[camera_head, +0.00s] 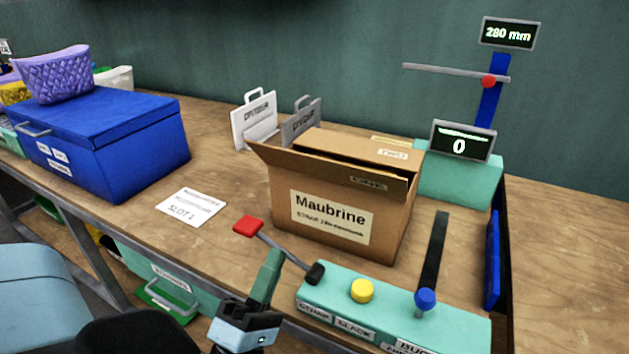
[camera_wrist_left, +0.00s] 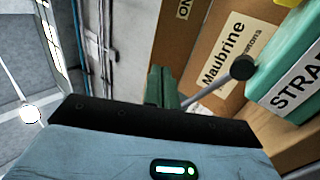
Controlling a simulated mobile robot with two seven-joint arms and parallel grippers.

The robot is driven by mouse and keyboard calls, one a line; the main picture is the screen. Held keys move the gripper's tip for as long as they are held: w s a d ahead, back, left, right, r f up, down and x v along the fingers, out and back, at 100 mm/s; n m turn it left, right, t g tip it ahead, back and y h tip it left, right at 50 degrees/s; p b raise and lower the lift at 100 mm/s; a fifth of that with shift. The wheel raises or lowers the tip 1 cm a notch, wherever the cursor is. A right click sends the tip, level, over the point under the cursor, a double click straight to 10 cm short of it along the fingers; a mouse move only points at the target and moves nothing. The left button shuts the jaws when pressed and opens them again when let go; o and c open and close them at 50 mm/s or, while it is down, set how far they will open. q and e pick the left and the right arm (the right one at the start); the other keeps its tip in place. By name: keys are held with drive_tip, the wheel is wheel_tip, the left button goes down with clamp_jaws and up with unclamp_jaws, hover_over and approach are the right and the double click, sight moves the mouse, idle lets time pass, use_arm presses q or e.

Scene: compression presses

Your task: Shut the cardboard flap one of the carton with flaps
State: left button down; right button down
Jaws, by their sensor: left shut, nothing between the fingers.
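The brown carton (camera_head: 285,205), labelled Maubrine, stands on the bench in the middle of the head view. Its flap marked ONE (camera_head: 325,168) is raised along the near top edge. Flap TWO (camera_head: 365,145) lies over the far part of the top, with a dark gap between the flaps. The wrist view shows the carton (camera_wrist_left: 205,45) and part of the flap ONE (camera_wrist_left: 172,40). My left gripper (camera_head: 270,262), with green fingers, is shut and empty in front of the carton, lower and apart from it. The wrist view shows its fingers (camera_wrist_left: 160,86). My right gripper is not in view.
A green control panel (camera_head: 335,292) with a yellow button (camera_head: 362,291) and levers stands before the carton. A red-ended lever (camera_head: 249,227) reaches left near my gripper. A blue box (camera_head: 95,140) stands left, a display (camera_head: 463,142) behind right. Bench left of the carton is fairly clear.

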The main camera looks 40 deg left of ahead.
use_arm(q)
drive_tip(key=p, duration=0.4)
approach(316, 162)
drive_tip(key=x, duration=0.5)
drive_tip(key=shift+r, duration=0.1)
drive_tip(key=shift+w+a+r+p, duration=0.15)
drive_tip(key=shift+w+r+p, duration=0.2)
drive_tip(key=shift+w, duration=0.4)
